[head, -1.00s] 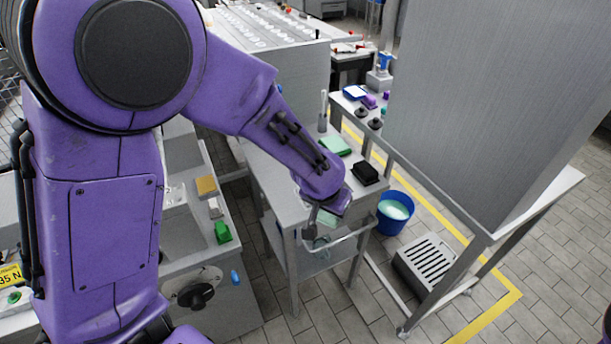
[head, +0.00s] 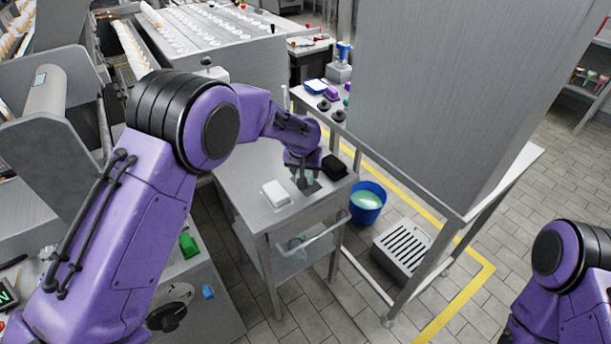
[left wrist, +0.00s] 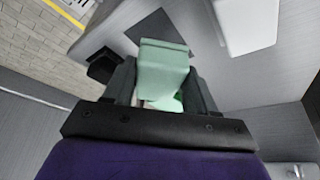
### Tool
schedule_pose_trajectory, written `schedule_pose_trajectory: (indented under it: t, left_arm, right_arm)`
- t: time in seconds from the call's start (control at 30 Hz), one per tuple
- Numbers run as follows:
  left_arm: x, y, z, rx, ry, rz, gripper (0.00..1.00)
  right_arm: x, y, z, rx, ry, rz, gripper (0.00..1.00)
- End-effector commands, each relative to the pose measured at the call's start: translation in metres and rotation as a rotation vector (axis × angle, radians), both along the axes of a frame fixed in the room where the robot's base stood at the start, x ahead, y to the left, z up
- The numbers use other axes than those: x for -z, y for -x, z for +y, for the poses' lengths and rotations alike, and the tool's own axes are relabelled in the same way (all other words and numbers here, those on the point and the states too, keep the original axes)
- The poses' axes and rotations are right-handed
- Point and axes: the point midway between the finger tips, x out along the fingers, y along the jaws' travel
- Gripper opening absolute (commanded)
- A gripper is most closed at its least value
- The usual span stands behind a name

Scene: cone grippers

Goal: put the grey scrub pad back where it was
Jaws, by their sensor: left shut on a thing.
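My left gripper (head: 304,182) is low over the metal table (head: 250,172), shut on a pale green block (left wrist: 164,68). The block stands between the two fingers in the left wrist view and shows only as a small bit in the head view. A flat dark grey square (left wrist: 155,30) lies on the table just beyond the block; it also shows below the gripper in the head view (head: 311,188). I cannot tell whether this square is the grey scrub pad or a mat. My right gripper is out of view.
A white block (head: 275,193) lies left of the gripper and a black block (head: 334,167) right of it, both close. A rail (head: 325,232) runs along the table's front. A blue bucket (head: 367,203) and a grey slotted crate (head: 402,247) stand on the floor to the right.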

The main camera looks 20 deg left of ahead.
Motion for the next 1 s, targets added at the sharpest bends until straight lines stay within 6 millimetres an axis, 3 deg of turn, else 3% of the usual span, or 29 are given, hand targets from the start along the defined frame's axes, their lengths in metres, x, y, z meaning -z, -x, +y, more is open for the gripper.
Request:
schedule_pose_trajectory:
  t: [0.23,0.63,0.67,0.7,0.73,1.0]
  left_arm:
    - [0.036,-0.007,0.001,0.000,-0.002,0.002,0.28]
    - [0.044,-0.007,0.001,0.001,-0.001,-0.001,0.28]
    - [0.044,-0.007,0.001,0.001,-0.001,-0.001,0.63]
    - [0.044,-0.007,0.001,0.000,-0.001,-0.001,0.76]
    - [0.044,-0.007,0.001,0.001,-0.001,-0.001,0.82]
    - [0.042,-0.007,0.001,0.001,-0.001,-0.001,0.82]
  right_arm:
    - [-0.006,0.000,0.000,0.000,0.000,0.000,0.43]
    - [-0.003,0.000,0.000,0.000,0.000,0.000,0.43]
    - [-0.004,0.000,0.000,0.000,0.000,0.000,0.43]
    - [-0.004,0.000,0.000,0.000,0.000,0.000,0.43]
    - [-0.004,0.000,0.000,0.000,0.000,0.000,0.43]
    - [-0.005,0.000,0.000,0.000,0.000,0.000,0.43]
